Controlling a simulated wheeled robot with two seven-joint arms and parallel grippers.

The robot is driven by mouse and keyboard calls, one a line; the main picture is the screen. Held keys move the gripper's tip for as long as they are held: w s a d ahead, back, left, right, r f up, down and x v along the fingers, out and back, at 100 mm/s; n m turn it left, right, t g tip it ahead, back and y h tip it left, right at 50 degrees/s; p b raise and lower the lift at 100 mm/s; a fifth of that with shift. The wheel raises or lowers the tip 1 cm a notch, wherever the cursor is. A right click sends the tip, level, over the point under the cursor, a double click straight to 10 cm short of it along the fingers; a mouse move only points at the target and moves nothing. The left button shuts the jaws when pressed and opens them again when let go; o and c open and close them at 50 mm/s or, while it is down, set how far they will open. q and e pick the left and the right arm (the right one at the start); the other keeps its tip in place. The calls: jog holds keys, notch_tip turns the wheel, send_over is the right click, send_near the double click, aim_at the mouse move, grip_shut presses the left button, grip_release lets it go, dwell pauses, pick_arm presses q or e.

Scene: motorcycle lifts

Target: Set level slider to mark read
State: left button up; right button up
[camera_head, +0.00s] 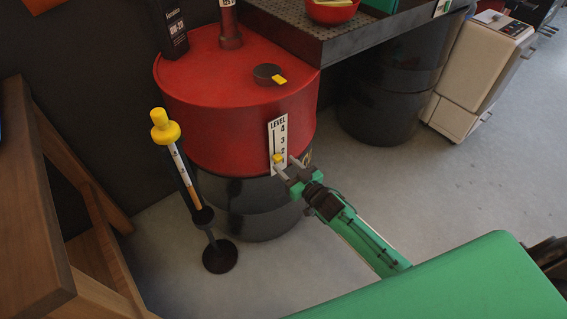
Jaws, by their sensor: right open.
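A white LEVEL plate (277,137) with marks 4, 3 and 2 showing is fixed upright on the side of the red and black drum (215,122). A small yellow slider (278,158) sits low on the plate, around or just below mark 2. My right gripper (285,166) is open at the slider, one finger on each side. Whether it touches the slider I cannot tell. It hides the plate's lower end. A yellow-topped dipstick (179,168), white above and brownish below, stands tilted in a black stand (220,256). Its markings are too small to read. My left gripper is out of view.
On the drum top lie a dark cap with a yellow tab (268,74), a dark box (170,25) and a red bottle (230,30). A wooden frame (30,200) stands at left, a metal bench (330,35) behind.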

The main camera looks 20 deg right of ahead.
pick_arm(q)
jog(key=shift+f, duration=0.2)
pick_arm(e)
jog(key=v, duration=1.1)
jog(key=shift+s, duration=0.35)
jog(key=shift+d, duration=0.1)
